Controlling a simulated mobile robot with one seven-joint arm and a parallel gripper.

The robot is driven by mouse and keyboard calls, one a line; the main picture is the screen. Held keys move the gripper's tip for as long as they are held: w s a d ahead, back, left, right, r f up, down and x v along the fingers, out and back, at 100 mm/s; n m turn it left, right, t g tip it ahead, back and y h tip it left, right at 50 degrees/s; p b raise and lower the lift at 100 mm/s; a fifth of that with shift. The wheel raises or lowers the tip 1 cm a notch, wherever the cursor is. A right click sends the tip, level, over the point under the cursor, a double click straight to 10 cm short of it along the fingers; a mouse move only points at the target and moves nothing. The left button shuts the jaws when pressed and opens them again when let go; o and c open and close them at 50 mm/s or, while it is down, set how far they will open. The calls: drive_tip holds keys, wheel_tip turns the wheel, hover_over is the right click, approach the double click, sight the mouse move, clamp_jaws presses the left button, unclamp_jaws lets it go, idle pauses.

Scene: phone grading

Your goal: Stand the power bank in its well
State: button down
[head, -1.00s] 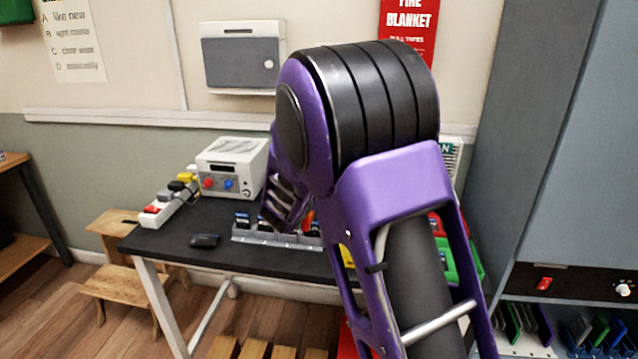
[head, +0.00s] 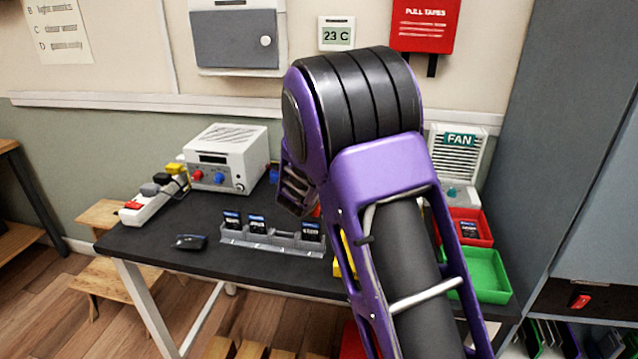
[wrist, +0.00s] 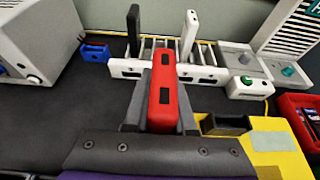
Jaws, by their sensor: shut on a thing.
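A red block-shaped thing with dark patches, which I take to be the power bank (wrist: 165,92), is between my gripper's dark fingers (wrist: 163,100) in the wrist view. My gripper is shut on it and holds it over the black table. Beyond it stands a white slotted rack (wrist: 198,74) with a black slab (wrist: 133,28) and a white slab (wrist: 189,32) upright in it. A yellow block (wrist: 272,143) with a dark recess (wrist: 225,123) is close at right. I cannot tell which opening is the power bank's well. In the head view my arm hides most of the gripper.
A grey tray (head: 262,243) with several dark upright cards stands at the table's front. A white power supply (head: 228,155) is behind at left. A black mouse-like thing (head: 189,242) lies left. Red (head: 468,225) and green (head: 487,273) bins are at right, before the fan (head: 459,165).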

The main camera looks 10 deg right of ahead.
drive_tip(key=w+d, duration=0.1)
drive_tip(key=w, duration=0.3)
drive_tip(key=w+d, duration=0.1)
drive_tip(key=w, duration=0.3)
drive_tip(key=w+d, duration=0.2)
drive_tip(key=w, duration=0.2)
drive_tip(key=shift+w+d, duration=0.1)
drive_tip(key=shift+w, duration=0.25)
drive_tip(key=w+d+p, duration=0.2)
drive_tip(key=w+p, duration=0.5)
drive_tip(key=p, duration=0.4)
drive_tip(key=shift+w+d, duration=0.3)
drive_tip(key=shift+w, duration=0.1)
drive_tip(key=shift+f, duration=0.15)
drive_tip(key=shift+f, duration=0.35)
drive_tip(key=shift+f+b, duration=0.7)
drive_tip(key=shift+b, duration=0.15)
drive_tip(key=shift+f+b, duration=0.35)
drive_tip(key=shift+b, duration=0.05)
drive_tip(key=shift+f+b, duration=0.65)
drive_tip(key=shift+b, duration=0.1)
